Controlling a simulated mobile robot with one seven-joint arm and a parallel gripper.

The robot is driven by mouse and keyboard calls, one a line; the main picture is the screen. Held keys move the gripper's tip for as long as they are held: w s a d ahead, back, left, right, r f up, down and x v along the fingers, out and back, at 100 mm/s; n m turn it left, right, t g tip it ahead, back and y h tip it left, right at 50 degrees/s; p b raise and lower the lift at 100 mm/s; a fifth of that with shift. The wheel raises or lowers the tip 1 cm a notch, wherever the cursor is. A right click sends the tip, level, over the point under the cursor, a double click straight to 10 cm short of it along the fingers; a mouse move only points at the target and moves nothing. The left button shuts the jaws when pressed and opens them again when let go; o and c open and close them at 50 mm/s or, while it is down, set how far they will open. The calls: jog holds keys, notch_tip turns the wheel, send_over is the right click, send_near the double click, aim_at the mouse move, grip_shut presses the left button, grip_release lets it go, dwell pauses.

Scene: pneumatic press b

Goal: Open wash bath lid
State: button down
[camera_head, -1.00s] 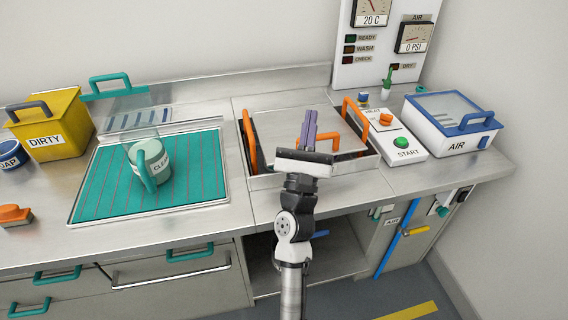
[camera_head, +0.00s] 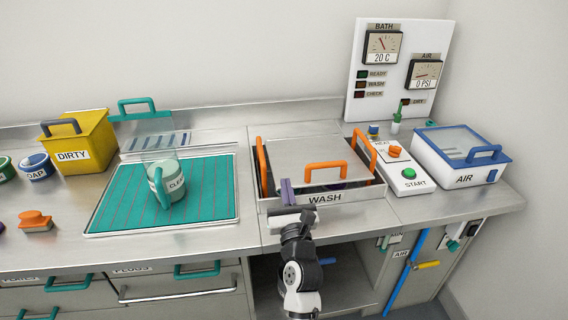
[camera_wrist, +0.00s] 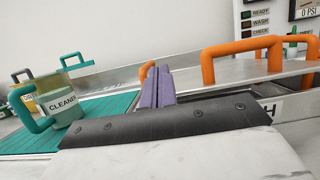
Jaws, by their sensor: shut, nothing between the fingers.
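The wash bath (camera_head: 318,198) is a metal box labelled WASH, set in the counter right of the teal mat. Its metal lid (camera_head: 305,155) carries an orange handle (camera_head: 326,172) at the front; the lid looks tilted, with a dark gap under its front edge. The handle also shows in the wrist view (camera_wrist: 240,52). Orange side handles stand at the bath's left (camera_head: 262,165) and right. My gripper (camera_head: 287,192) has purple fingers, pressed together and empty. It is at the bath's front left, left of the lid handle and apart from it.
A cleaner jug (camera_head: 168,185) stands on the teal mat (camera_head: 110,205) at the left. A panel with the green START button (camera_head: 409,174) and the blue-rimmed AIR box (camera_head: 460,155) stand at the right. A gauge board (camera_head: 385,65) rises behind. A yellow DIRTY bin (camera_head: 85,140) is at the back left.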

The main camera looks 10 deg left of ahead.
jog(key=shift+w+a+r+p, duration=0.2)
jog(key=shift+w+r+p, duration=0.1)
jog(key=shift+w+r, duration=0.4)
jog(key=shift+w+a+r+p, duration=0.25)
jog(key=shift+w+r, duration=0.3)
jog(key=shift+r, duration=0.2)
jog(key=shift+w+a+r+p, duration=0.2)
jog(key=shift+w+r+p, duration=0.1)
jog(key=shift+w+r, duration=0.4)
